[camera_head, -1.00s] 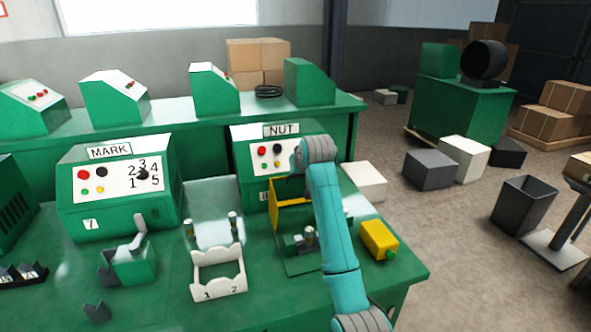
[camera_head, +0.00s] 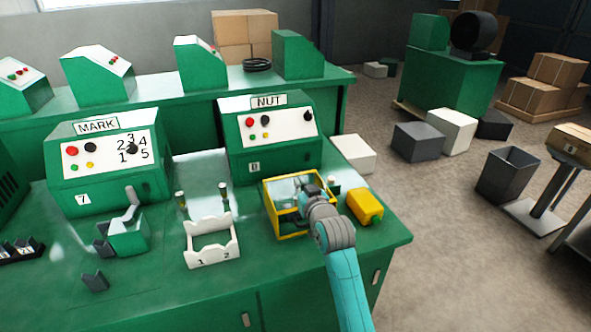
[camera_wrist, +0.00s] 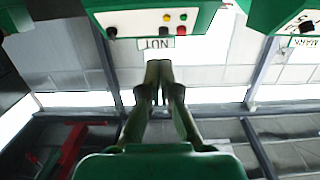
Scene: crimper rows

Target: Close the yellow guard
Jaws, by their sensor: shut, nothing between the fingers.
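The yellow guard (camera_head: 283,236) is a yellow-edged frame with clear panels. It stands in front of the NUT machine (camera_head: 267,128), lowered over the fixture there, and looks level or nearly so. My gripper (camera_head: 310,189) is at the guard's right side, over its top edge; I cannot tell whether it touches. My wrist hides the guard's right front corner. In the wrist view my gripper's fingers (camera_wrist: 158,80) are together and empty, pointing toward the NUT machine (camera_wrist: 150,18), which appears upside down. The guard is not clear in that view.
A yellow box (camera_head: 364,206) sits just right of the guard, close to my wrist. A white numbered holder (camera_head: 211,252) stands to the left. The MARK machine (camera_head: 98,170) is farther left. The green bench (camera_head: 285,275) has clear room in front.

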